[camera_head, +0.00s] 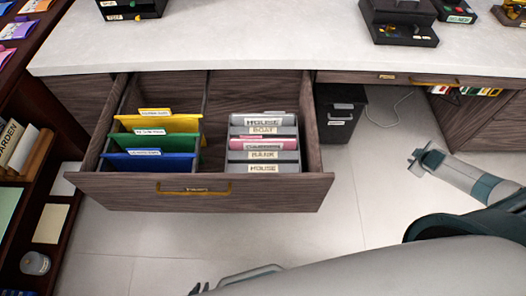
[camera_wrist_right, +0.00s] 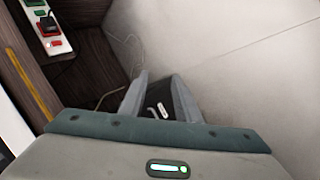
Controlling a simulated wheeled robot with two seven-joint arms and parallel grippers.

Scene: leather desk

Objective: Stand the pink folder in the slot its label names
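The pink folder (camera_head: 285,141) stands in the right half of the open desk drawer (camera_head: 110,190), among grey dividers. Only its top edge shows. Labels there read HOUSE (camera_head: 263,122), BOAT (camera_head: 264,130), BANK (camera_head: 264,155) and HOUSE again. The label by the pink folder is too small to read surely. My right gripper (camera_head: 422,157) is open and empty, right of the drawer and well away from the folder; its spread fingers show in the right wrist view (camera_wrist_right: 160,95). My left gripper (camera_head: 240,277) is partly seen at the bottom edge; its fingers are unclear.
Yellow (camera_head: 158,123), green (camera_head: 185,142) and blue (camera_head: 150,162) folders fill the drawer's left half. A black box (camera_head: 340,112) with a handle stands under the desk. Wooden shelves (camera_head: 62,190) stand at left. The floor before the drawer is clear.

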